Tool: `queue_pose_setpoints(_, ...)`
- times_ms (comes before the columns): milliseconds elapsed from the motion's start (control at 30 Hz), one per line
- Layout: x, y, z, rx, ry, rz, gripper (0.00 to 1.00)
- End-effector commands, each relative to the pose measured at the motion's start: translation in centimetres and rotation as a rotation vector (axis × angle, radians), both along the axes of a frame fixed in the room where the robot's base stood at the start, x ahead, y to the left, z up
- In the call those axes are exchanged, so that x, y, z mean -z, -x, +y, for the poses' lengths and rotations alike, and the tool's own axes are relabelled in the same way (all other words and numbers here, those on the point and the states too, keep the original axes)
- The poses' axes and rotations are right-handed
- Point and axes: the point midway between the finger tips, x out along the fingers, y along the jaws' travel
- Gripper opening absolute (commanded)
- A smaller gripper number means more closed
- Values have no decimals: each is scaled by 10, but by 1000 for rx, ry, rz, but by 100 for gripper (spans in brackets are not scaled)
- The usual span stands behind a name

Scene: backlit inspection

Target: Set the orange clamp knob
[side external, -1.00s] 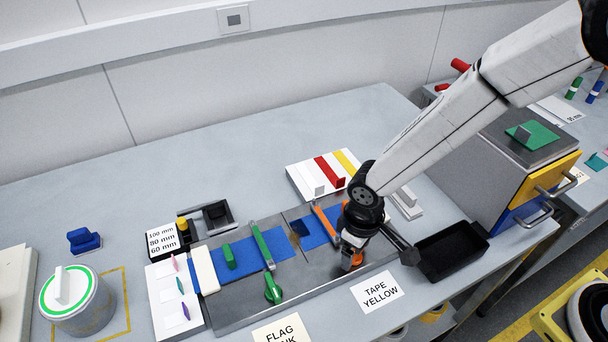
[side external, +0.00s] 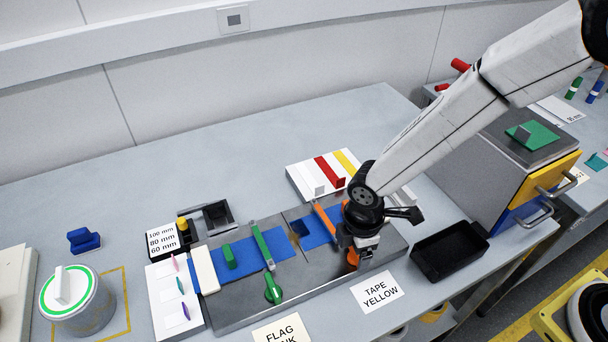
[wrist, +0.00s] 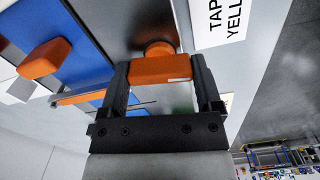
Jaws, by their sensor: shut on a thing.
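The orange clamp knob (wrist: 160,68) lies between the two black fingers of my gripper (wrist: 159,74) in the wrist view, its round orange base just beyond. In the side view the knob (side external: 353,259) shows only partly, under my gripper (side external: 358,252), which is low over the right part of the metal plate. My gripper is shut on the knob's handle. The orange clamp bar (side external: 325,220) crosses the blue strip left of my gripper; it also shows in the wrist view (wrist: 88,93). An orange block (wrist: 44,60) sits on the blue strip.
The green clamp bar (side external: 262,245) and green knob (side external: 273,290) are left on the metal plate (side external: 310,275). A black tray (side external: 450,252) stands right of my gripper. The "TAPE YELLOW" card (side external: 377,292) lies in front. The table behind the plate is mostly clear.

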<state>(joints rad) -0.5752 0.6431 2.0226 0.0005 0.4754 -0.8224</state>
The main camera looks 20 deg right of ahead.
Motion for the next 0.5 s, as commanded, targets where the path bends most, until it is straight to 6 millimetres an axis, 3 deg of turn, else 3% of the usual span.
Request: queue_pose_setpoints(500, 0, 1, -1, -189, 3, 4, 23)
